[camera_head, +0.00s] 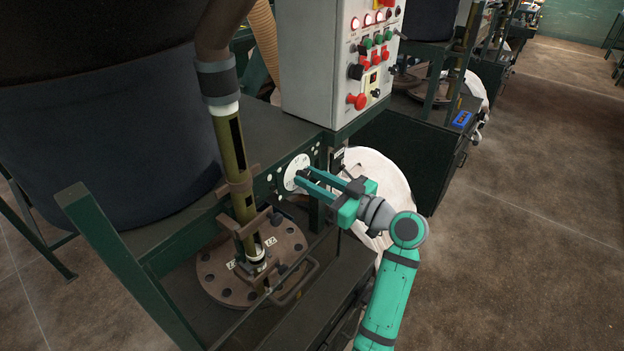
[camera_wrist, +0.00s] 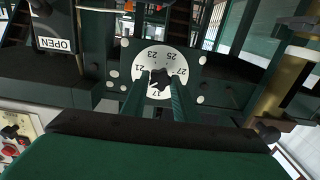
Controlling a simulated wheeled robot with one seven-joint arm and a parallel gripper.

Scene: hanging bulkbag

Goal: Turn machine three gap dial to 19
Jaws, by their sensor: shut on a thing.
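The gap dial is a round white plate (camera_wrist: 158,54) with black numbers on the front of a dark green machine; it also shows in the head view (camera_head: 291,168). In the wrist view I read 17, 21, 23, 25 and 27; the 19 is not readable behind my left finger. A black knob (camera_wrist: 160,90) sits at the dial's middle. A short white mark shows on its lower left, between 17 and 21; the exact reading is unclear. My gripper (camera_wrist: 160,77) is shut on the knob, one finger on each side. In the head view my gripper (camera_head: 304,178) reaches the dial from the right.
A white control box (camera_head: 318,60) with red and green buttons stands above the dial. A brown flanged pipe fitting (camera_head: 225,270) and a dark green frame post (camera_head: 120,260) lie to the left. Open floor lies right.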

